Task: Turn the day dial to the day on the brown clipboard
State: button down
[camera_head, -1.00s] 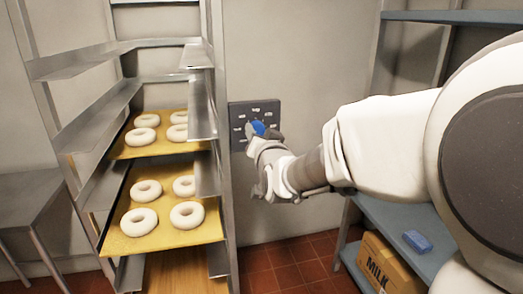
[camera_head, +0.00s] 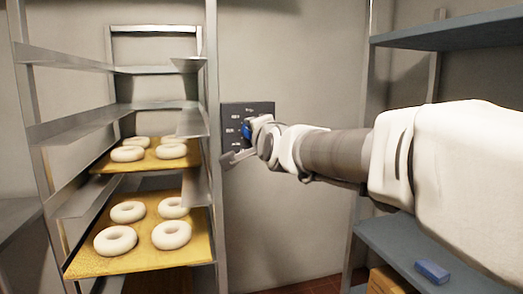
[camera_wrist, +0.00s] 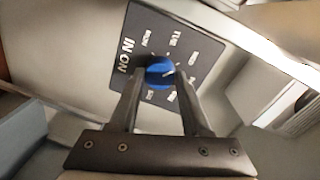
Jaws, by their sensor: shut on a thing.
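The day dial (camera_head: 246,131) is a blue round knob on a dark wall panel (camera_head: 263,107). In the wrist view the dial (camera_wrist: 160,72) sits between the fingertips of my gripper (camera_wrist: 162,76), which is shut on it. A pale pointer line on the knob slants toward the right side of the panel; I cannot tell exactly which label it meets. White day labels ring the dial, with MON, TUE and WED roughly readable and larger letters "IN ON" beside them. My gripper also shows in the head view (camera_head: 247,136), partly covering the panel. No brown clipboard is in view.
A metal rack (camera_head: 211,100) with bagels on yellow trays (camera_head: 190,249) stands close to the left of the panel. Blue shelving (camera_head: 402,254) stands at right, with a blue block (camera_head: 432,271) on its lower shelf. Bare wall lies between.

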jog(key=shift+m+b, duration=0.5)
jog(key=shift+b, duration=0.1)
jog(key=shift+c, duration=1.8)
grip_release()
jog(key=p+v, duration=0.2)
jog(key=v, duration=1.5)
jog(key=shift+s+p, duration=0.2)
jog(key=shift+p, duration=0.1)
